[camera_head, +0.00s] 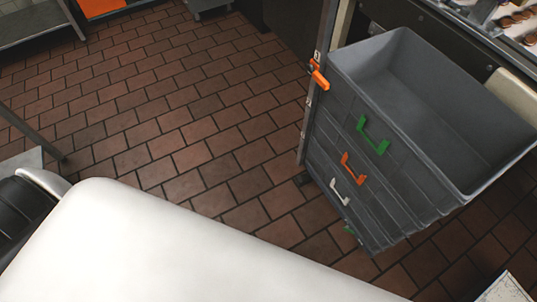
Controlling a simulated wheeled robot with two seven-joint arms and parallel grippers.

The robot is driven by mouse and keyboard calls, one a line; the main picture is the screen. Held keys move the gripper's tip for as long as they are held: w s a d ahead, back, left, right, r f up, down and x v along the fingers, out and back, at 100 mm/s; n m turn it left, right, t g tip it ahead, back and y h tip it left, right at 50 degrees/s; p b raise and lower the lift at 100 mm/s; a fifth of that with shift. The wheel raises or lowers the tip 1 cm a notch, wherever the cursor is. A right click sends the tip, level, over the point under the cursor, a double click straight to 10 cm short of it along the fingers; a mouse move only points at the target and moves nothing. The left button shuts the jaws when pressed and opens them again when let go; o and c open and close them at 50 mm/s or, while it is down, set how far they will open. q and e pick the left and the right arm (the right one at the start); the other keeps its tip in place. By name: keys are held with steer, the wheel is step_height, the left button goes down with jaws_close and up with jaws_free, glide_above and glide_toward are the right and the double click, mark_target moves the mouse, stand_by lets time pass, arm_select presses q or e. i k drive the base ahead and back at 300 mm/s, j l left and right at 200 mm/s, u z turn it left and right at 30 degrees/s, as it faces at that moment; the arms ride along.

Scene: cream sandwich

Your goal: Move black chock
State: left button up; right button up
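A small dark block (303,179) sits on the tiled floor by the foot of the metal post, at the left side of a stack of grey crates (400,190). It may be the black chock, but it is too small and dark to be sure. Neither of my grippers shows in the head view.
The top crate is empty; coloured handles, such as a green one (372,136), mark the stack's side. An upright metal post (308,120) with an orange clip (318,76) stands beside it. A counter (490,35) is behind. The brown tiled floor (170,110) is largely clear.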

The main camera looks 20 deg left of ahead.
mark_target(301, 180)
steer(key=u, duration=0.25)
steer(key=i+j+z, duration=0.1)
steer(key=z, duration=0.25)
steer(key=i+j+z, duration=0.1)
steer(key=j+z, duration=0.25)
steer(key=z, duration=0.35)
steer(key=i+j+z, duration=0.25)
steer(key=j, duration=1.3)
steer(key=j+z, duration=0.25)
steer(key=j, duration=1.25)
